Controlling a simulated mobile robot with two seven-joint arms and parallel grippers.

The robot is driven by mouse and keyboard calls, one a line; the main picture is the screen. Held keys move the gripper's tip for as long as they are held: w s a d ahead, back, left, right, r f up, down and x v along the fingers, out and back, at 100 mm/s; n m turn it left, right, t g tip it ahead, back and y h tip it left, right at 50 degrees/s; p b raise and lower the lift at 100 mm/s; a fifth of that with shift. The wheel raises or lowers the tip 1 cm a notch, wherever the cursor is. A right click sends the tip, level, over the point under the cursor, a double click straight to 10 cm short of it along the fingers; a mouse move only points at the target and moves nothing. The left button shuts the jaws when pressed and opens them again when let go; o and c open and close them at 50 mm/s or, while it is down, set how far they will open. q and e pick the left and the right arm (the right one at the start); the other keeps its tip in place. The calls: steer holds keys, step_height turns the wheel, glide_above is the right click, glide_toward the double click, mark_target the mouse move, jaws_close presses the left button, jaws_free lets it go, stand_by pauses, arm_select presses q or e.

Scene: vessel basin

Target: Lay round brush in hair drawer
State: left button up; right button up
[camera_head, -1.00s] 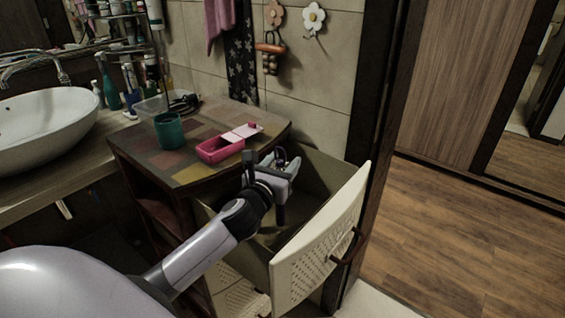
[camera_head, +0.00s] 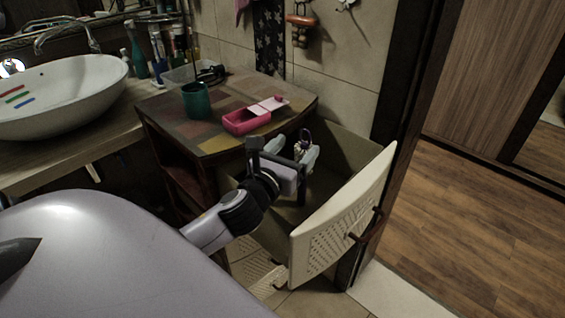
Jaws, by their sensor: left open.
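The hair drawer (camera_head: 345,228) is pulled out below the tiled-top cabinet. Its front is cream and perforated. A small dark and purple item with a ring-shaped end, likely the round brush (camera_head: 302,146), shows between or just beyond the fingers. Most of it is hidden by the gripper, and I cannot tell whether it touches the fingers or the drawer. My right gripper is not in view.
A pink open box (camera_head: 246,121), a green cup (camera_head: 196,101) and a clear tray (camera_head: 180,77) with a black item stand on the cabinet top (camera_head: 190,137). A white basin (camera_head: 60,95) is at left. The wooden floor (camera_head: 475,220) at right is clear.

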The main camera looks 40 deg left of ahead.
arm_select(q)
steer(key=shift+s+d, duration=0.25)
steer(key=shift+s, duration=1)
steer(key=shift+s+d, duration=0.2)
steer(key=shift+s, duration=1.05)
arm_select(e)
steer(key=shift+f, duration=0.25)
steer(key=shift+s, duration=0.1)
